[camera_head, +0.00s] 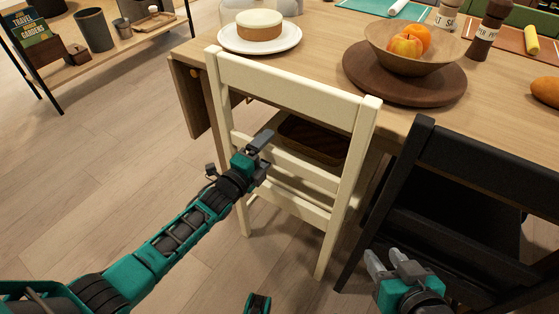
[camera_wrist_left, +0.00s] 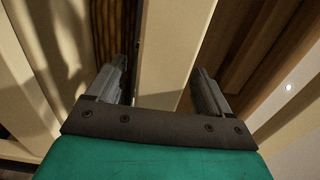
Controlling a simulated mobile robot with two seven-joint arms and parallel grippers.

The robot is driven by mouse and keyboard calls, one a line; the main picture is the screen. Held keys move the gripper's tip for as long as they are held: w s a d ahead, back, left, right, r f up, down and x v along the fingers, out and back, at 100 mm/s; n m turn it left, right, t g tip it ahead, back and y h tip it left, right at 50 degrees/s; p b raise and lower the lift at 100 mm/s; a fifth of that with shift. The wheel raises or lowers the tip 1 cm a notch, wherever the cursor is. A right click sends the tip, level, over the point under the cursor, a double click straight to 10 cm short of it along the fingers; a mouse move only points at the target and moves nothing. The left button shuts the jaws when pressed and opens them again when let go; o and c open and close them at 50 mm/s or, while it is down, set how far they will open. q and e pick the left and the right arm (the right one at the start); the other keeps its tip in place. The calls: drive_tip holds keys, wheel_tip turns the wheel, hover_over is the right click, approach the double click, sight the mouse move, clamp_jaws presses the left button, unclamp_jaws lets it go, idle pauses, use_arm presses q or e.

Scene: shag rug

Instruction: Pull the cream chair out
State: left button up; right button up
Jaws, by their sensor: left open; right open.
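The cream chair (camera_head: 300,82) stands at the wooden table (camera_head: 330,50), its slatted back toward me and its seat partly under the tabletop. A brown woven surface (camera_head: 312,140) shows behind its slats. My left gripper (camera_head: 262,152) is at the left part of the chair back, below the top rail. In the left wrist view, my open left gripper (camera_wrist_left: 161,72) has a cream bar (camera_wrist_left: 168,60) between its fingers, with a gap beside the right finger. Contact with the left finger is unclear. My right gripper (camera_head: 386,262) is open and empty, low in front of the black chair.
A black chair (camera_head: 482,160) stands close to the right of the cream one. A cake on a plate (camera_head: 259,34) and a fruit bowl on a round board (camera_head: 400,90) stand on the table. A low shelf (camera_head: 90,60) is at the upper left. The floor (camera_head: 110,170) at left is clear.

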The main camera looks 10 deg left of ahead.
use_arm(q)
drive_tip(key=shift+c, duration=0.4)
clamp_jaws()
idle(0.4)
